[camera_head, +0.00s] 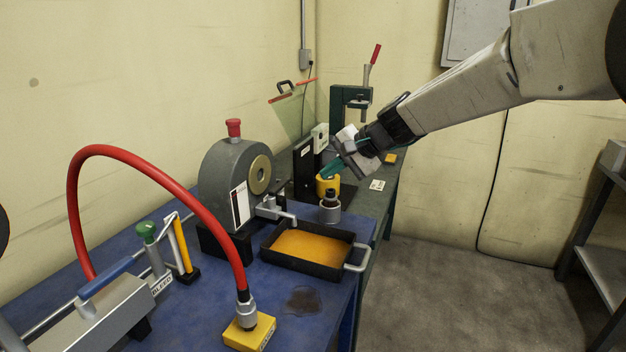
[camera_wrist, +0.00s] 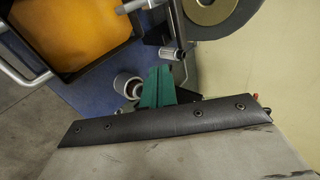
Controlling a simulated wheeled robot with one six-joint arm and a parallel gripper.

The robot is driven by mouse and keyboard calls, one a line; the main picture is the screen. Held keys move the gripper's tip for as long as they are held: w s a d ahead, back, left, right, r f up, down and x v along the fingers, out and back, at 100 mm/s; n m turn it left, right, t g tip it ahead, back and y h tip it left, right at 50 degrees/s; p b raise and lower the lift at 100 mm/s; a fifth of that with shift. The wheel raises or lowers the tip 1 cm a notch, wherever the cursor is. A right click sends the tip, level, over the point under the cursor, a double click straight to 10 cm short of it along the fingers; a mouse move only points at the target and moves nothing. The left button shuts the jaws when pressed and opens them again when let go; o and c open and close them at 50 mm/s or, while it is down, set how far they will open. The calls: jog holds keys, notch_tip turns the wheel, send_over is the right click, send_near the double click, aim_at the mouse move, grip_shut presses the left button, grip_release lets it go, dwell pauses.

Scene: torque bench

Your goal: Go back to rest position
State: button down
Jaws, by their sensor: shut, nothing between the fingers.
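My gripper (camera_head: 333,170) is at the end of the arm that reaches in from the upper right of the head view. Its green fingers also show in the wrist view (camera_wrist: 157,86), close together with nothing between them. It hangs above the bench, beside a yellow cylinder (camera_head: 328,184) and above a grey metal fitting with a dark top (camera_head: 330,208). In the wrist view the grey fitting (camera_wrist: 127,84) lies just left of the fingers. Whether the fingers touch the yellow cylinder cannot be told.
A grey round machine (camera_head: 225,178) with a red knob stands left of my gripper. A black tray with orange contents (camera_head: 350,260) sits at the blue bench's front edge. A red hose (camera_head: 180,168) arches at left. A green press (camera_head: 352,112) stands behind. The floor (camera_head: 450,290) at right is clear.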

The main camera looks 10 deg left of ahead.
jog(key=s+d+n+h, duration=0.2)
jog(key=s+d+h, duration=0.7)
jog(key=s+d, duration=3)
jog(key=shift+s+d+f+n+g, duration=0.3)
jog(key=shift+s+d+f+g, duration=0.1)
jog(key=shift+d, duration=0.1)
